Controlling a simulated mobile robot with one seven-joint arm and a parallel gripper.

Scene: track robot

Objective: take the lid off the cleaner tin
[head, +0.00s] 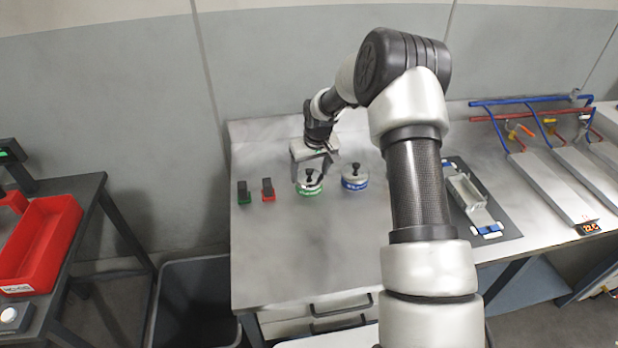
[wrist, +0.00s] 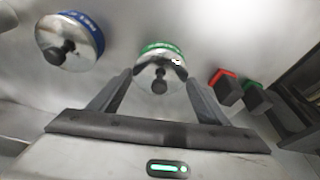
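A round tin with a green band (head: 311,191) stands on the metal bench, its silvery lid and black knob (wrist: 159,86) on top. A similar tin with a blue band (head: 355,184) stands to its right, also lidded with a black knob; it also shows at upper left in the wrist view (wrist: 68,42). Part of the blue label seems to read "RELE"; the green label is too small to read, so I cannot confirm which is the cleaner. My gripper (wrist: 160,78) is open over the green tin, its fingers apart on either side of the knob, with visible gaps.
A green block (head: 243,193) and a red block (head: 268,191), each with a dark top, stand left of the tins. A dark mat (head: 463,232) with a pale fixture lies to the right. A red bin (head: 40,243) sits on the left side table. The bench front is clear.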

